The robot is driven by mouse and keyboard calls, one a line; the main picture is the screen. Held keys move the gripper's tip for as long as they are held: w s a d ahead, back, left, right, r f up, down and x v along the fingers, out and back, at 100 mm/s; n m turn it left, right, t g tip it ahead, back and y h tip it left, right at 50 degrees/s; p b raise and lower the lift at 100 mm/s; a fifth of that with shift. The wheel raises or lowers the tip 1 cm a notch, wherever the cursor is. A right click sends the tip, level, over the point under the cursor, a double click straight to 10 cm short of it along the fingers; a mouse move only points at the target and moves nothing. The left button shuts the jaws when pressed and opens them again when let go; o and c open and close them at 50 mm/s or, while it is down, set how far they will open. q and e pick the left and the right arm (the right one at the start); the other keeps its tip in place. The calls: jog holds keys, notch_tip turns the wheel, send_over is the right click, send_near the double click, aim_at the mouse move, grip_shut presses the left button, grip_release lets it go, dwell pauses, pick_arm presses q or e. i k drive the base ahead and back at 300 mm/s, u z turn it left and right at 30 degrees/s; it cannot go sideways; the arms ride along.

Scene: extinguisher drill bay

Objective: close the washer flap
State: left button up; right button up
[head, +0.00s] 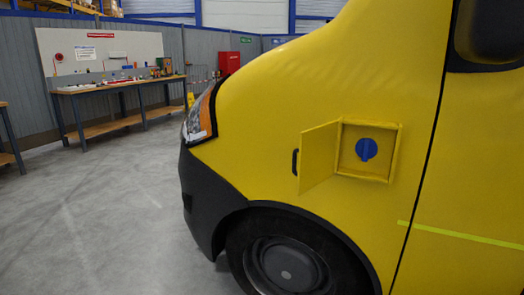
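The washer flap (318,158) is a yellow square door on the side of a yellow van (290,85). It stands open, swung out to the left of its square recess (367,174). A small black handle (295,162) sits on the flap's left edge. Inside the recess is a blue round cap (366,149) with a raised grip. Neither of my grippers shows in the head view.
The van's black front wheel (287,265) and dark bumper (203,200) are below and left of the flap. A workbench (115,90) with several small items stands along the grey wall at the back left. The grey floor (95,220) left of the van is clear.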

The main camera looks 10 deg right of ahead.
aim_at(317, 150)
jog(key=u, duration=0.55)
jog(key=k, duration=1.3)
jog(key=u, duration=0.5)
jog(key=i, duration=2.05)
jog(key=z, duration=1)
jog(key=i, duration=1.2)
jog(key=z, duration=1.8)
jog(key=i, duration=0.45)
jog(key=u, duration=0.45)
jog(key=k, duration=0.4)
jog(key=z, duration=0.9)
